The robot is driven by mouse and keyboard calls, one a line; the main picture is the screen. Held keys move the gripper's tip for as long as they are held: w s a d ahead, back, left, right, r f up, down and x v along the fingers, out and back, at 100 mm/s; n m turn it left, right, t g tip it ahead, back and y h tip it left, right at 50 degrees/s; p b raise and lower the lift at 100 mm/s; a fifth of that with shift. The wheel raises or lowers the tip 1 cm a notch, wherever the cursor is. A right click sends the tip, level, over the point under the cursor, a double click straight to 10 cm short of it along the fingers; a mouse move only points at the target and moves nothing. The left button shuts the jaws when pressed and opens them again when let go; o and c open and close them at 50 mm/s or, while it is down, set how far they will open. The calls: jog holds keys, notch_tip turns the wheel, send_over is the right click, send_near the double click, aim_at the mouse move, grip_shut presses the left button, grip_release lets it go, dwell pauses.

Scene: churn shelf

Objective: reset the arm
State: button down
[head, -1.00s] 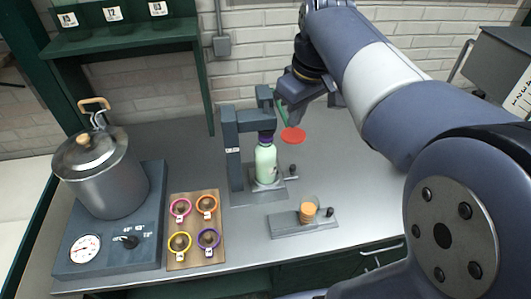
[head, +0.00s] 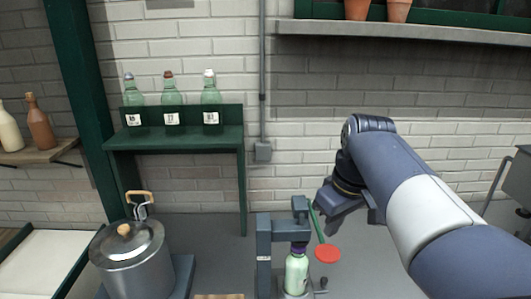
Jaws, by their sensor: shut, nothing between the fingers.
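My gripper (head: 328,222) is at the lower middle of the head view, just right of the upper end of a dark grey press (head: 264,240). It is shut and holds nothing; its fingertips are small and hard to make out. A green rod with a red disc (head: 328,253) at its lower end hangs between the press and my gripper. I cannot tell whether the gripper touches the rod. A pale green bottle (head: 296,272) with a purple top stands upright in the press. My arm reaches in from the lower right.
A lidded metal pot (head: 128,262) stands at the lower left. A green shelf (head: 178,139) holds three bottles against the brick wall. A ledge (head: 410,33) with clay pots is at the upper right. A grey box (head: 519,185) is at the right edge.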

aim_at(326, 251)
jog(key=shift+f+b, duration=2.15)
jog(key=shift+f, duration=0.4)
jog(key=shift+s, duration=0.1)
